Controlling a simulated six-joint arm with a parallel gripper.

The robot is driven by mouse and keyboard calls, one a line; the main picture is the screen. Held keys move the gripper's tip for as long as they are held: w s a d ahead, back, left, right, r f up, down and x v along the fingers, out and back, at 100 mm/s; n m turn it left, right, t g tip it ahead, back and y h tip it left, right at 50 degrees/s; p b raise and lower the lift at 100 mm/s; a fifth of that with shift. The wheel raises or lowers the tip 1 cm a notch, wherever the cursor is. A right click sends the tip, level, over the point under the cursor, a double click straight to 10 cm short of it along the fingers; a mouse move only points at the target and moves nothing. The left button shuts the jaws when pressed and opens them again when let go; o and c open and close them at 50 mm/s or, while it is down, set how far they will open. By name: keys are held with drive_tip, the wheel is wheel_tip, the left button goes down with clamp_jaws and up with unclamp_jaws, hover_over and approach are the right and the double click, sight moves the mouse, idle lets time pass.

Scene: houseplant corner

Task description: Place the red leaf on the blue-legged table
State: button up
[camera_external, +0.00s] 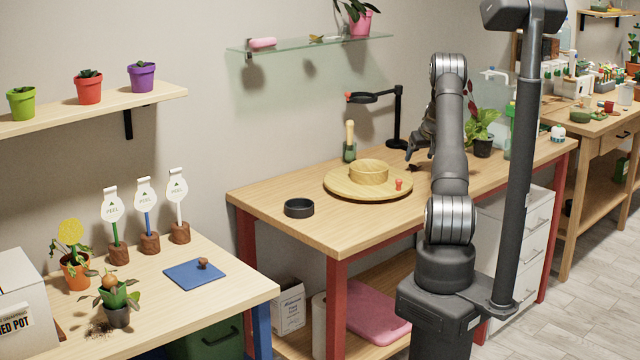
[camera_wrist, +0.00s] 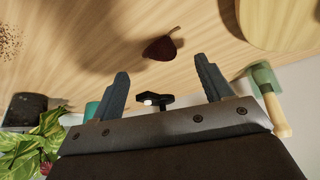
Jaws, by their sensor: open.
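The red leaf (camera_wrist: 163,45) is dark red and lies on the wood tabletop in the wrist view, just beyond my fingertips. In the external view a small dark spot below my gripper, on the red-legged table, looks like this leaf (camera_external: 413,168). My gripper (camera_wrist: 162,72) is open and empty, its two fingers apart with the leaf ahead of them. It also shows in the external view (camera_external: 417,148), above the red-legged table. The blue-legged table (camera_external: 215,297) stands at the lower left, well away from my gripper.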

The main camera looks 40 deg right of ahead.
sight(416, 165)
drive_tip(key=x, duration=0.4)
drive_tip(key=shift+d+f, duration=0.2)
drive_tip(key=c, duration=1.2)
drive_tip(key=shift+c, duration=0.4)
drive_tip(key=shift+r, duration=0.1)
drive_tip(key=shift+r, duration=0.55)
drive_tip(key=r, duration=0.1)
drive_tip(key=s+r, duration=0.1)
drive_tip(key=r, duration=0.1)
drive_tip(key=shift+d+r, duration=0.25)
drive_tip(key=shift+r, duration=0.05)
drive_tip(key=s+d+r, duration=0.1)
drive_tip(key=s+r, duration=0.1)
drive_tip(key=s, duration=0.1)
drive_tip(key=s+r, duration=0.2)
drive_tip(key=s, duration=0.1)
drive_tip(key=s+d+r, duration=0.1)
drive_tip(key=s+r, duration=0.1)
drive_tip(key=s, duration=0.2)
drive_tip(key=shift+s+d+r, duration=0.1)
drive_tip(key=shift+d, duration=0.25)
drive_tip(key=shift+c, duration=0.2)
